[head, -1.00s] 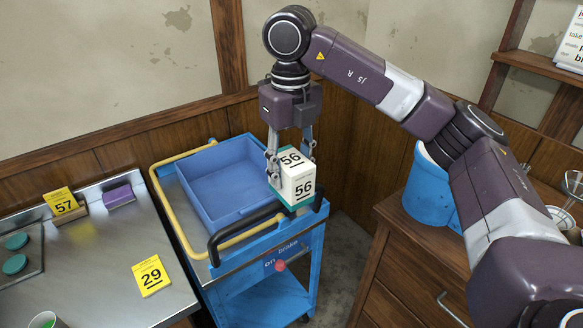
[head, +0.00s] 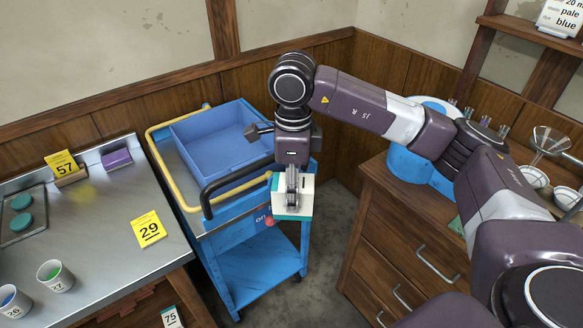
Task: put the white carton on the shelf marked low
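The white carton (head: 306,193) has a teal base and hangs upright in my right gripper (head: 292,200). One finger lies across its near face, and the gripper appears shut on it; the far finger is hidden. The carton is in front of the right end of the blue trolley, near its black handle, and partly covers the trolley's brake label. My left gripper is out of view. No shelf with a readable "low" mark shows; the trolley has a bare lower shelf (head: 262,268), and a wooden shelf (head: 530,32) is at the upper right.
The blue trolley (head: 215,232) carries a blue tray (head: 207,150). A steel counter (head: 95,240) at left holds yellow tags 57 (head: 61,163) and 29 (head: 148,229) and cups. A wooden drawer cabinet (head: 390,230) at right bears a blue vessel (head: 412,172) and glassware. Floor shows between trolley and cabinet.

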